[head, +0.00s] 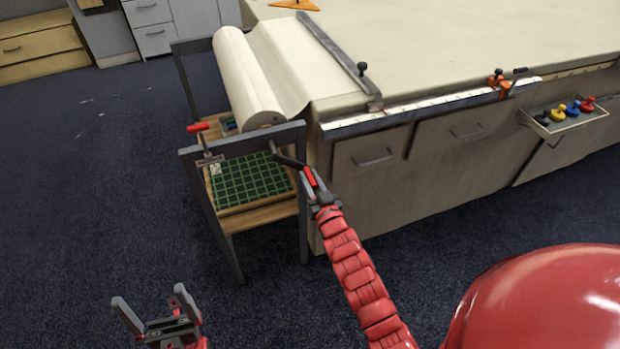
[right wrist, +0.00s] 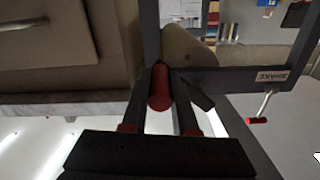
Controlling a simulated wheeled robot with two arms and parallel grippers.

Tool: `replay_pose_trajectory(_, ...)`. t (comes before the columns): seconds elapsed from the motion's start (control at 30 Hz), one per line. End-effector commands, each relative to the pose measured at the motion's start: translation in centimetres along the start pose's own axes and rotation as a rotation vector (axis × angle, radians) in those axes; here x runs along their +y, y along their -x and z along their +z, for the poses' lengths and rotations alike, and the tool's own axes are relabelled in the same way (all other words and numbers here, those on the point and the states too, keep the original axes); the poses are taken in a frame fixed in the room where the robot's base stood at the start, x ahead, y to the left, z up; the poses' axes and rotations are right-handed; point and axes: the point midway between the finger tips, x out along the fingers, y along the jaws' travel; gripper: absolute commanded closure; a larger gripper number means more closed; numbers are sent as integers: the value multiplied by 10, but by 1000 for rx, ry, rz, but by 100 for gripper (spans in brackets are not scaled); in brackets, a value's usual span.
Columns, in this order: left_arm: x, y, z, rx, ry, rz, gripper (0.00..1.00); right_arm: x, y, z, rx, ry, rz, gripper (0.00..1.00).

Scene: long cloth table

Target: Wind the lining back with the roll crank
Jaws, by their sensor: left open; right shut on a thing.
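The cream lining roll (head: 240,85) lies in a dark frame (head: 243,140) at the table's left end. Its lining (head: 285,60) runs from the roll onto the table. The dark roll crank (head: 287,158) sticks out at the roll's near end, with a red grip. My right gripper (head: 312,186) is shut on this grip; in the right wrist view the red grip (right wrist: 159,88) sits between both fingers, with the crank arm (right wrist: 197,92) beside it. My left gripper (head: 152,304) is open and empty above the floor, low left, away from the frame.
A red-handled lever (head: 198,128) stands on the frame by a label that seems to read BRAKE (right wrist: 271,75). A green gridded mat (head: 245,180) lies on the frame's shelf. A metal bar (head: 335,52) crosses the cloth table (head: 440,50). Floor left of the frame is clear.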

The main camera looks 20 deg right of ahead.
Motion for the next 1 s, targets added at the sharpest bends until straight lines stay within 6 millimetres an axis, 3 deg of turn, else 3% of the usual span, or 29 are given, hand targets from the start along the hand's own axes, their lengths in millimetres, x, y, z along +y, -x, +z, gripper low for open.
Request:
replay_pose_trajectory(0.73,0,0,0,0,0,0,0,0,0,-1,1,3,0,100)
replay_pose_trajectory(1.0,0,-5,-1,0,0,0,0,11,0,-29,5,286,-2,100)
